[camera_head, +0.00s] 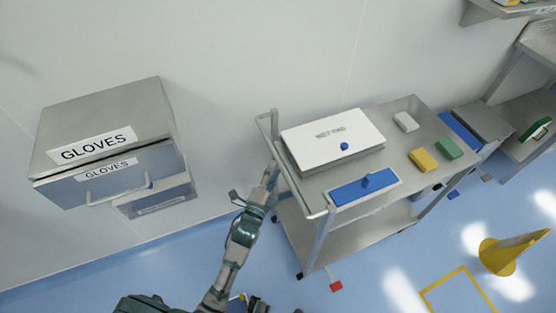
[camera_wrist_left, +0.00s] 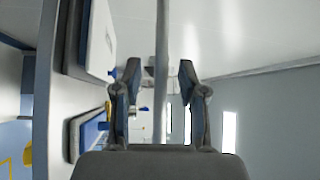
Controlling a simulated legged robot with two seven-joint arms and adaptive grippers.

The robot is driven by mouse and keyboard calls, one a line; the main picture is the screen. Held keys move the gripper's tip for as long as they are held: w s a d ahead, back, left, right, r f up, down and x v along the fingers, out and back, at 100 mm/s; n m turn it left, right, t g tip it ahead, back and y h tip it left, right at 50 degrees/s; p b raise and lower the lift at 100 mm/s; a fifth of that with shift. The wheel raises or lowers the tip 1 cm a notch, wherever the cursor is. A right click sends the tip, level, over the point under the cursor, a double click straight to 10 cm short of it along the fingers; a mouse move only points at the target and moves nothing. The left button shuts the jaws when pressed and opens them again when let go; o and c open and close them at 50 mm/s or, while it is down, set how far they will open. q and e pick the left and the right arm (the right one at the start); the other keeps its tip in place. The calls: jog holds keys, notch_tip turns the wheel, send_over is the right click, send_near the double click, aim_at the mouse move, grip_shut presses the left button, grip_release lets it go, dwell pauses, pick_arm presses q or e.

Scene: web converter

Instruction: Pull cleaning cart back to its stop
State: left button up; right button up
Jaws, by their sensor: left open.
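The cleaning cart (camera_head: 345,238) is a grey metal trolley standing along the wall, with a tubular push handle (camera_head: 292,172) at its left end. My left arm reaches up from the bottom, and my left gripper (camera_head: 268,178) is at this handle end. In the left wrist view the left gripper (camera_wrist_left: 158,88) is open. A vertical grey bar (camera_wrist_left: 162,60), apparently the handle, shows between its two fingers, with a gap on each side. Contact cannot be told. My right gripper cannot be made out.
The cart carries a white-lidded box (camera_head: 332,135), a blue pad (camera_head: 364,188) and small coloured blocks. A gloves dispenser (camera_head: 110,140) hangs on the left wall. Shelving (camera_head: 510,115) stands beyond the cart. A yellow cone (camera_head: 503,255) and yellow floor outline (camera_head: 455,290) are at right.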

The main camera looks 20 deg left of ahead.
aim_at(278, 161)
pick_arm(q)
jog(key=shift+w+d+r, duration=0.15)
jog(key=shift+w, duration=1)
jog(key=shift+w+d+r, duration=0.1)
jog(key=shift+w+r, duration=0.05)
jog(key=shift+w, duration=0.95)
grip_shut()
